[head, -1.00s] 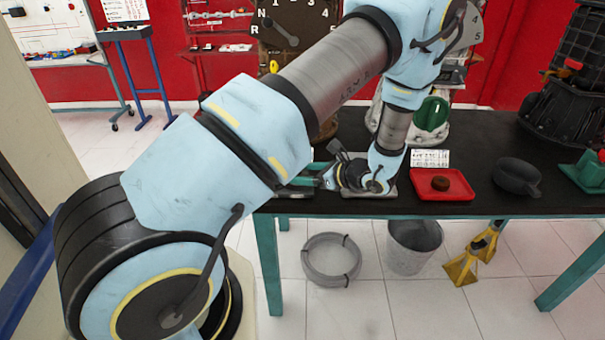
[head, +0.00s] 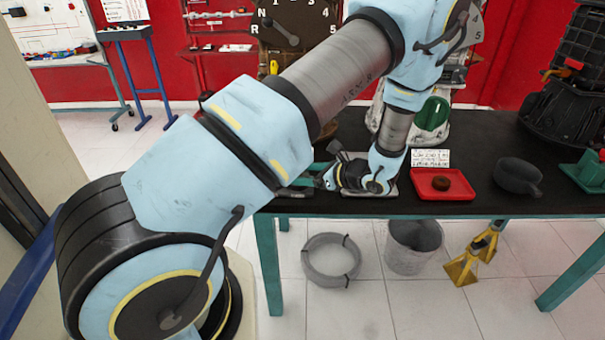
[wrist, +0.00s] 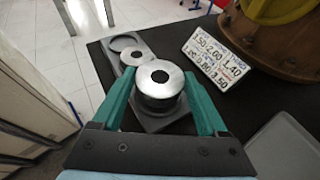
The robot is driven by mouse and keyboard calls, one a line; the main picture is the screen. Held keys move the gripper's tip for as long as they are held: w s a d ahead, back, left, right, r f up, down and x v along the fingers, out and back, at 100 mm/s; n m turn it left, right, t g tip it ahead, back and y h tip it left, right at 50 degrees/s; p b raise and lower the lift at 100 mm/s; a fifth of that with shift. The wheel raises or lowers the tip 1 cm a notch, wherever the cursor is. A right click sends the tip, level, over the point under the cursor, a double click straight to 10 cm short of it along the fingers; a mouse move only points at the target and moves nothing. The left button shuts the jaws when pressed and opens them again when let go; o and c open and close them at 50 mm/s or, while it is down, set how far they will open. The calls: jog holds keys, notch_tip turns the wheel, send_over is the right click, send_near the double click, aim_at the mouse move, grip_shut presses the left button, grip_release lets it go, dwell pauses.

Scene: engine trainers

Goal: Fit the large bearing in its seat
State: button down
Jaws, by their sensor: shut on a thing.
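The large bearing (wrist: 148,84), a shiny metal ring with a dark centre hole, is upright between the teal fingers of my gripper (wrist: 158,78) in the wrist view. The gripper is shut on it. Below is a grey seat plate (wrist: 168,122); the bearing hides part of its near end, so I cannot tell whether it touches the plate. A smaller metal ring (wrist: 132,57) sits mid-plate, and an empty round recess (wrist: 124,43) shows at the far end. In the head view my gripper (head: 305,181) is low over the table's left front; the bearing is hidden there.
The black table (head: 470,140) holds a red tray (head: 426,193) with a small brown part (head: 441,183), a dark pan (head: 515,175) and a white label card (head: 430,158). A large dark machine (head: 570,100) stands back right. A bucket (head: 412,262) is on the floor.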

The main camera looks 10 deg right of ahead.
jog(key=shift+f+b, duration=0.5)
jog(key=shift+f, duration=0.25)
dwell(0.3)
grip_release()
jog(key=shift+s+d, duration=0.1)
jog(key=b+v, duration=0.3)
jog(key=v, duration=0.7)
jog(key=shift+s+d+r, duration=0.15)
jog(key=shift+r, duration=0.05)
